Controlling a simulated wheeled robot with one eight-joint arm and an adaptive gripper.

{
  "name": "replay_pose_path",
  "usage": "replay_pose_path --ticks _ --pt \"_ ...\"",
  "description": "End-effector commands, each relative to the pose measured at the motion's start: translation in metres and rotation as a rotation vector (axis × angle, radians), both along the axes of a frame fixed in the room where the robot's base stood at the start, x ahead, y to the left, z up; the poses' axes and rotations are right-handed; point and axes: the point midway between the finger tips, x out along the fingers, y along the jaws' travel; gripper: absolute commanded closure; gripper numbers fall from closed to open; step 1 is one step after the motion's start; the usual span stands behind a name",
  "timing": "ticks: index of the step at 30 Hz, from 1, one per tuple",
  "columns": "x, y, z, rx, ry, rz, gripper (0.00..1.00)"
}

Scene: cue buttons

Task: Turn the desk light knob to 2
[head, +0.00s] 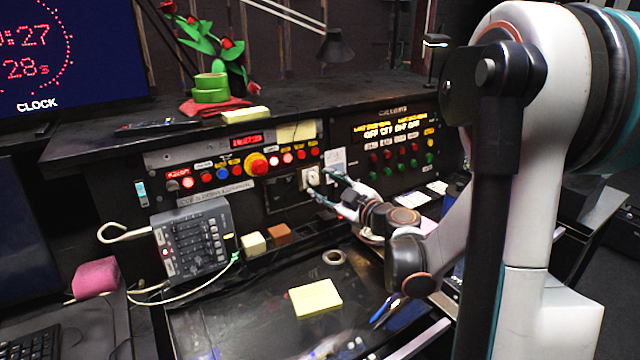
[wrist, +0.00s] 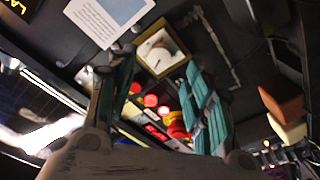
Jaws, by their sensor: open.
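The desk light knob (head: 312,176) is a small white knob on a pale square plate on the black console panel, right of the row of buttons. In the wrist view the round cream knob (wrist: 161,56) sits in a yellowish square frame, just beyond my fingertips. My gripper (head: 322,184) is open and empty, close in front of the knob from the right. In the wrist view its teal-padded fingers (wrist: 158,82) lie to either side below the knob, apart from it as far as I can see. Number markings on the plate are too small to read.
Red, blue and yellow buttons (head: 257,163) line the panel left of the knob. A white paper note (head: 335,161) is right beside it. A grey mixer box (head: 190,243) stands lower left. Yellow notes (head: 315,299) and a tape roll (head: 334,257) lie on the desk below.

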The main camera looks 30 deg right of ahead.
Motion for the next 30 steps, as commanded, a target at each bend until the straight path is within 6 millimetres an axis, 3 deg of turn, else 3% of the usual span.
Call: replay_pose_path --ticks 6,12,18,30 --pt "-0.046 -0.006 0.002 0.000 0.000 -0.004 0.53" --pt "-0.072 -0.009 0.003 0.000 0.000 -0.003 0.53" --pt "-0.081 -0.010 0.003 0.000 0.000 -0.001 0.53" --pt "-0.081 -0.009 0.003 0.000 0.000 -0.001 0.53"
